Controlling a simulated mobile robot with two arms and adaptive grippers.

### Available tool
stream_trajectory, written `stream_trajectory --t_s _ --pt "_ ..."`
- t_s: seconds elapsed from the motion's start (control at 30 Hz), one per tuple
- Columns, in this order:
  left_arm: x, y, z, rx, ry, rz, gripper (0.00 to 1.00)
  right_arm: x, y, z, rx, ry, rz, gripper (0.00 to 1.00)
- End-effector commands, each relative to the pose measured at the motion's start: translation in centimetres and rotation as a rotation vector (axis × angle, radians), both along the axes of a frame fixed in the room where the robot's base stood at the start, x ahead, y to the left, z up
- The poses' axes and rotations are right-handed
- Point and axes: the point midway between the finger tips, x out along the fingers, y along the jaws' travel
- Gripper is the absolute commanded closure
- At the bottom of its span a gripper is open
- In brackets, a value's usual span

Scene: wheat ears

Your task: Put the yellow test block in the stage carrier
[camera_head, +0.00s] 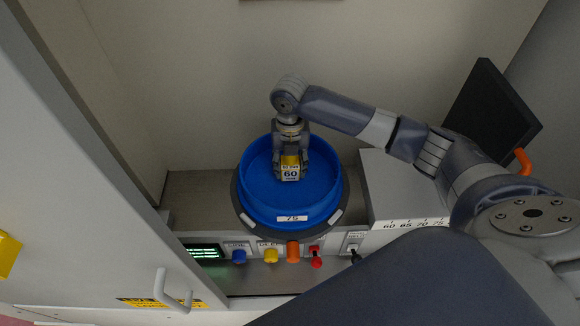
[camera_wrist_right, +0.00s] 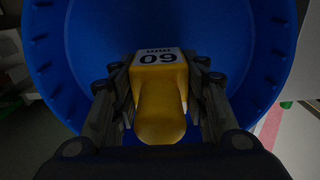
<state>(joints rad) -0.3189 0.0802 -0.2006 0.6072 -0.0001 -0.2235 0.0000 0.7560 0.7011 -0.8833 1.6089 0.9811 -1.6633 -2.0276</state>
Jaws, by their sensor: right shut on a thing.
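The yellow test block (camera_head: 291,161) has a white face marked 60 and is between the fingers of my right gripper (camera_head: 291,172). In the right wrist view the block (camera_wrist_right: 160,85) shows its yellow body and the 60 mm label, with a finger of my right gripper (camera_wrist_right: 160,100) against each side. The round blue stage carrier (camera_head: 292,217) carries a label reading 75. The gripper and block are over or inside the carrier; whether the block touches its floor I cannot tell. My left gripper is not in view.
A control panel with a green display (camera_head: 204,252) and several coloured knobs sits in front of the carrier. A grey housing (camera_head: 390,190) marked 60 to 75 stands to its right, with a dark screen (camera_head: 488,110) behind. A white door with a handle (camera_head: 172,289) is at left.

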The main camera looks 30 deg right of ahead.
Motion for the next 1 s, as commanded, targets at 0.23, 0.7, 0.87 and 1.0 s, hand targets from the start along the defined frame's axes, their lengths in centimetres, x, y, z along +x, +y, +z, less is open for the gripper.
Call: stream_trajectory --t_s 0.23,0.7,0.87,1.0 --pt "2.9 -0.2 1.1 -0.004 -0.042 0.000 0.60 0.0 0.0 -2.4 0.000 0.000 0.000 0.86" --pt "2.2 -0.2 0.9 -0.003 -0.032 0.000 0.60 0.0 0.0 -2.7 -0.001 0.000 -0.001 0.39" --pt "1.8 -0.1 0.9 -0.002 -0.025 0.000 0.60 0.0 0.0 -2.7 -0.001 0.000 -0.001 0.39" --pt "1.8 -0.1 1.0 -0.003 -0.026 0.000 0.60 0.0 0.0 -2.5 0.000 0.000 -0.001 0.39"
